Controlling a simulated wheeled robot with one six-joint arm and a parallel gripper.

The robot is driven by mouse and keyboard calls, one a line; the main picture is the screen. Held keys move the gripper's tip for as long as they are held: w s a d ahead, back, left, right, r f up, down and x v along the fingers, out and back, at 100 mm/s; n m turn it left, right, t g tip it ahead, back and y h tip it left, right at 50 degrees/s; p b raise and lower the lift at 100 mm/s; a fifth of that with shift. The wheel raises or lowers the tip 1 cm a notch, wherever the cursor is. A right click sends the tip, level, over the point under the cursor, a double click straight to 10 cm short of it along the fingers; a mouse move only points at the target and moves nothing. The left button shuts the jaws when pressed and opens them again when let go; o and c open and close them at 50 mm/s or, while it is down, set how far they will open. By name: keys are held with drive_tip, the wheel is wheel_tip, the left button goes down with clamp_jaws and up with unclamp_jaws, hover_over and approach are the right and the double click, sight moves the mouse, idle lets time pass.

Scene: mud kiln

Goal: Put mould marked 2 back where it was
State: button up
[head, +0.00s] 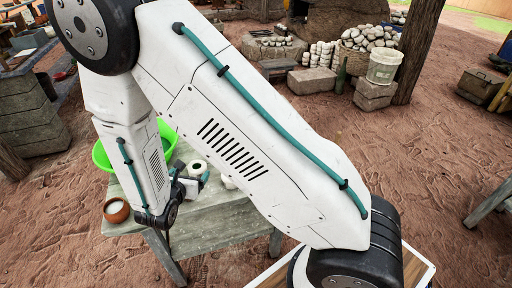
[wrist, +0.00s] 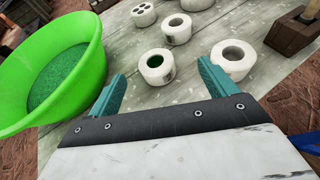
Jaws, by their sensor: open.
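Several white round moulds stand on the grey wooden table (wrist: 195,98) in the wrist view. One mould with a single hole (wrist: 156,67) is ahead of my gripper (wrist: 161,82), roughly between the fingertips in the picture. Another mould with a wide hole (wrist: 232,60) is just beyond the right finger. A third mould (wrist: 177,29) stands farther back, and one with several small holes (wrist: 144,14) is at the back left. I cannot read a 2 on any of them. My gripper is open and empty. In the head view my arm hides part of the table.
A bright green basin (wrist: 55,68) stands close to the left finger. A dark wooden box (wrist: 290,34) is at the back right. In the head view an orange-brown bowl (head: 117,211) sits at the table's left corner. Bare table shows between the moulds.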

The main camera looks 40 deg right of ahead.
drive_tip(key=s+d+r+m+g+h, duration=0.1)
drive_tip(key=s+d+r+m+g, duration=0.3)
drive_tip(key=s+d+r+m, duration=0.45)
drive_tip(key=s+d+r+m+g, duration=0.4)
drive_tip(key=r+m, duration=0.3)
drive_tip(key=r, duration=0.4)
drive_tip(key=s+a+r+m+y, duration=0.1)
drive_tip(key=s+r+m+y, duration=0.3)
drive_tip(key=s, duration=0.4)
drive_tip(key=s+a+r+m+y, duration=0.2)
drive_tip(key=s+r+m+y, duration=0.3)
drive_tip(key=s, duration=0.4)
drive_tip(key=shift+s+a+m+y, duration=0.15)
drive_tip(key=shift+a+m+y, duration=0.1)
drive_tip(key=shift+m+y, duration=0.7)
